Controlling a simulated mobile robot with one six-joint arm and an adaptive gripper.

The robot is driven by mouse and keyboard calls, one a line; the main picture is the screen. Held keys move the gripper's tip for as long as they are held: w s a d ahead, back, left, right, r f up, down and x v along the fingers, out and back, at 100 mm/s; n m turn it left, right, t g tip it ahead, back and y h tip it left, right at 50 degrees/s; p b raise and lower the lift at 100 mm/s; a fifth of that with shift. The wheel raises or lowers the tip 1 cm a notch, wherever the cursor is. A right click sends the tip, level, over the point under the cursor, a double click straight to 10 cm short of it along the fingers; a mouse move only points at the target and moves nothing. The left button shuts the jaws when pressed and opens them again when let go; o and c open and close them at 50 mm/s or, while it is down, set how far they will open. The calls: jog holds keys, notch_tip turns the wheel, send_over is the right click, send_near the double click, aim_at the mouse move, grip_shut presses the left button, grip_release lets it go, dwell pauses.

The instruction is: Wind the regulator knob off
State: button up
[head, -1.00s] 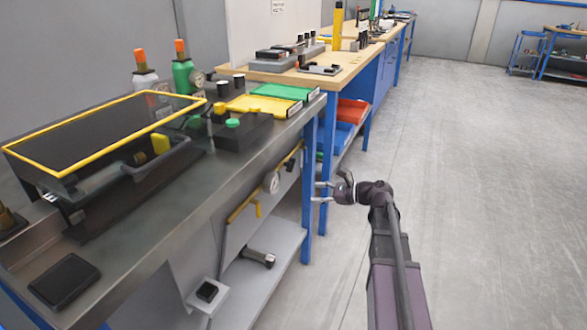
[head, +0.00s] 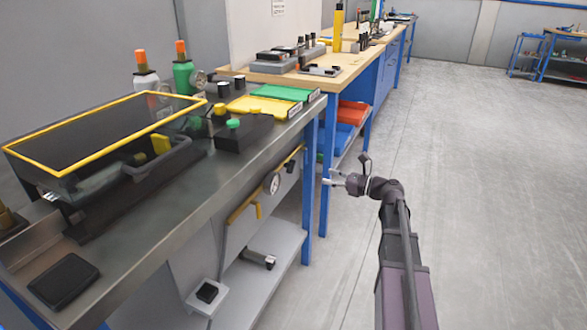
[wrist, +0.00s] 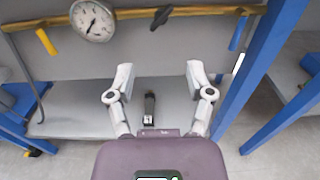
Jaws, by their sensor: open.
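A dark knob (wrist: 160,17) sits on a brass-coloured pipe (wrist: 125,13) along the bench front, at the top of the wrist view. A round white gauge (wrist: 93,20) is on the same pipe to its left and also shows in the head view (head: 273,183). A yellow handle (wrist: 47,42) and a blue handle (wrist: 238,33) hang from the pipe's ends. My gripper (wrist: 158,78) is open and empty, its fingers well apart below the knob in the wrist view. In the head view, my gripper (head: 334,178) is to the right of the gauge, apart from the bench.
A blue bench leg (wrist: 255,65) stands right of the pipe in the wrist view. A lower shelf (head: 275,250) carries a dark cylindrical part (head: 260,258). The metal worktop (head: 190,195) above holds a yellow-rimmed case and bottles. The floor (head: 480,180) at right is clear.

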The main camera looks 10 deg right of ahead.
aim_at(293, 166)
jog(key=x, duration=1.3)
